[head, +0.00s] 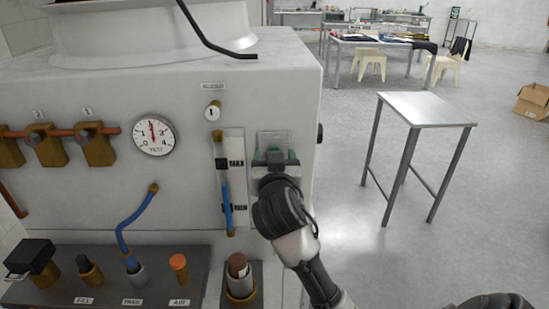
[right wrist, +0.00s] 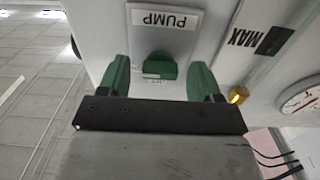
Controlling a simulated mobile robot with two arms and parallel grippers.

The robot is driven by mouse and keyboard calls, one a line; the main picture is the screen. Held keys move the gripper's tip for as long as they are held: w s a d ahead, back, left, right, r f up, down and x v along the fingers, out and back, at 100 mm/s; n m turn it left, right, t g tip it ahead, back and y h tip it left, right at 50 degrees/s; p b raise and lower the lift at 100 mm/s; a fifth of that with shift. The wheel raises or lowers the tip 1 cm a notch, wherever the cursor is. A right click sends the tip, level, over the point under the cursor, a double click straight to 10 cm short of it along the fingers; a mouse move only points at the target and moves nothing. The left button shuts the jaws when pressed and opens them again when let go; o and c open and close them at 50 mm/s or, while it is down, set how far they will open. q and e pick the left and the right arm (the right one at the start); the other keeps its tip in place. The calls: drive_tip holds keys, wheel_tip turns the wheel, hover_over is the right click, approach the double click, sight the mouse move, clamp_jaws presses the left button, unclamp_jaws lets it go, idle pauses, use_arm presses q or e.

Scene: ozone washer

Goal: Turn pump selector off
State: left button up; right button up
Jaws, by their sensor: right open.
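The pump selector is a green knob (right wrist: 161,66) on a plate (right wrist: 165,22) marked PUMP, which appears upside down in the right wrist view. In the head view the pump plate (head: 273,138) is at the right side of the washer's front. My right gripper (right wrist: 160,74) is open, with one green finger on each side of the knob and a gap showing on both sides. In the head view my right gripper (head: 275,157) is in front of the plate and hides most of the knob. The small label by the knob is too small to read. My left gripper is out of view.
The washer front (head: 192,90) also carries a pressure gauge (head: 154,135), a sight tube marked MAX and MIN (head: 231,180), a small round switch (head: 212,112) and brass valves (head: 70,146). A brown-topped fitting (head: 239,272) stands below. A small metal table (head: 428,109) stands to the right.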

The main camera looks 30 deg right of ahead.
drive_tip(key=shift+c, duration=0.5)
drive_tip(key=c, duration=0.8)
drive_tip(key=shift+n+p, duration=7.05)
drive_tip(key=shift+n, duration=1.85)
drive_tip(key=shift+c, duration=0.2)
drive_tip(key=shift+n, duration=0.3)
drive_tip(key=o, duration=0.9)
drive_tip(key=shift+o, duration=0.2)
